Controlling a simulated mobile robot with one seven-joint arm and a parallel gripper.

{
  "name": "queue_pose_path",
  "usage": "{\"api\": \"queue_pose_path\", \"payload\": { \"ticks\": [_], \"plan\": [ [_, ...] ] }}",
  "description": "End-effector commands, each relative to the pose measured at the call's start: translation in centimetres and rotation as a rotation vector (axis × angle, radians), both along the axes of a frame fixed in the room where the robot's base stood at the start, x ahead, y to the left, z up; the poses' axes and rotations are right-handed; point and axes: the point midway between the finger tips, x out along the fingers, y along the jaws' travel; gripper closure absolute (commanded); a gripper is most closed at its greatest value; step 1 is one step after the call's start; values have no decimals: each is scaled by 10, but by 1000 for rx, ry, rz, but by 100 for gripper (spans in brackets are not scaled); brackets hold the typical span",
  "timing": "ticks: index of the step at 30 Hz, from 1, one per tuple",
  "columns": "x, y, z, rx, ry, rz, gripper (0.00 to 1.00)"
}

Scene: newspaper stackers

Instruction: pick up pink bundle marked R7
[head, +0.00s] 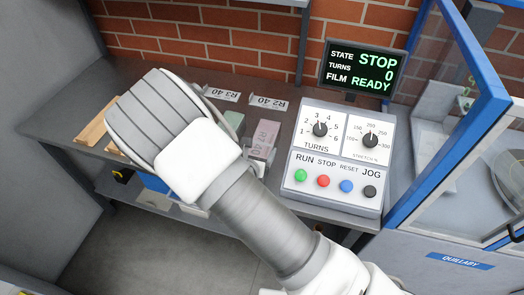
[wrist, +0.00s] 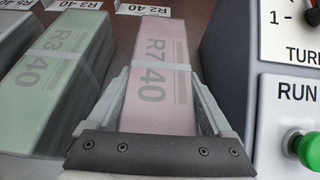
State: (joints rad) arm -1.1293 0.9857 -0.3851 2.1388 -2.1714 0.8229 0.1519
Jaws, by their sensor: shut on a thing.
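The pink bundle marked R7 40 (wrist: 163,65) lies between my gripper's two fingers in the wrist view. It also shows in the head view (head: 264,138), on the grey bench left of the control panel. My gripper (wrist: 163,100) is shut on the pink bundle, with a finger along each long side. I cannot tell whether the bundle is lifted off the bench.
A green bundle marked R3 40 (wrist: 58,75) lies close on the left. White label cards R3 40 (head: 221,94) and R2 40 (head: 268,103) stand behind. The control panel (head: 335,190) with buttons is close on the right. The display (head: 362,68) reads STOP, 0, READY. A blue-framed door (head: 470,60) stands at right.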

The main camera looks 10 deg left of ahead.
Motion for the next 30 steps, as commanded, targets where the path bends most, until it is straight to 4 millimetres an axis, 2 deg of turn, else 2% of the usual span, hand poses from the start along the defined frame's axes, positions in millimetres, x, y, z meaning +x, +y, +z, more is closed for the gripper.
{"api": "queue_pose_path", "payload": {
  "ticks": [1,6,7,20,26,30],
  "plan": [
    [0,0,0,-1,0,0,67],
    [0,0,0,-1,0,0,97],
    [0,0,0,-1,0,0,100],
    [1,0,6,1,-6,0,100],
    [1,0,20,3,-6,-2,100],
    [2,1,38,5,-8,-2,100]
  ]
}}
